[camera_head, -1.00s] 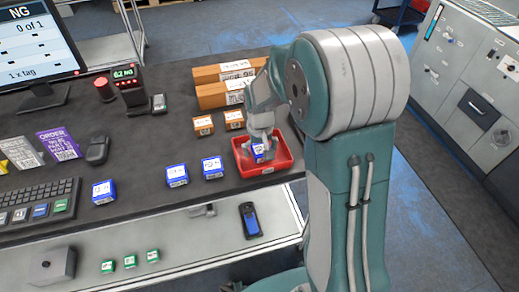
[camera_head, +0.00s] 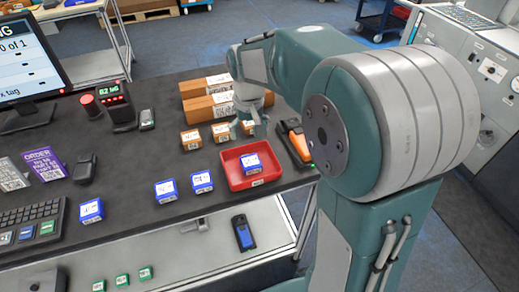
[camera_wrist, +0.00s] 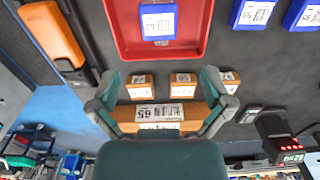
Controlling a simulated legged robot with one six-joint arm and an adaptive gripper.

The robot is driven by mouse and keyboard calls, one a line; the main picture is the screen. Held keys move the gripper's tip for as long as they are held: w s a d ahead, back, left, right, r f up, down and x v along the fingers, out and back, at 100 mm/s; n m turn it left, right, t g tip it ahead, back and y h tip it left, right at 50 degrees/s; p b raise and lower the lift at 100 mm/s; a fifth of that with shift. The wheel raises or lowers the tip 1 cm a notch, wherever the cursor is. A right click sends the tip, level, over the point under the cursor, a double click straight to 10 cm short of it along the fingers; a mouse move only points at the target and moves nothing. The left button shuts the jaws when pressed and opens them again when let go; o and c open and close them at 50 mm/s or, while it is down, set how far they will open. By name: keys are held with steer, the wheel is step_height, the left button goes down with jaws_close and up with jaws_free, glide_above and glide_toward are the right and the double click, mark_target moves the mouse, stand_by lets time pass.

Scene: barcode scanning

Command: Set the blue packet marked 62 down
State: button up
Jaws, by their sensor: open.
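A blue packet with a white label (camera_head: 250,163) lies in the red tray (camera_head: 231,167). In the wrist view the packet (camera_wrist: 158,22) lies label up inside the tray (camera_wrist: 122,35), with bare tray floor around it. Its number is too small to read surely. My gripper (camera_wrist: 159,78) is open and empty, clear of the packet and tray. In the head view my gripper (camera_head: 250,122) is behind the tray, over the small orange boxes, partly hiding one. In the wrist view its fingers spread to either side of the orange boxes.
Small orange boxes (camera_head: 190,139) and long orange boxes (camera_head: 205,88) stand behind the tray. An orange-and-black handheld device (camera_head: 296,142) lies right of the tray. Other blue packets (camera_head: 166,190) lie to the left.

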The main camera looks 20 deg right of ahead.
steer(key=s+r+t, duration=0.2)
steer(key=s+r, duration=0.1)
steer(key=s, duration=0.7)
steer(key=s+r+t, duration=0.3)
steer(key=s, duration=0.7)
steer(key=shift+s+r, duration=0.2)
steer(key=shift+r, duration=0.2)
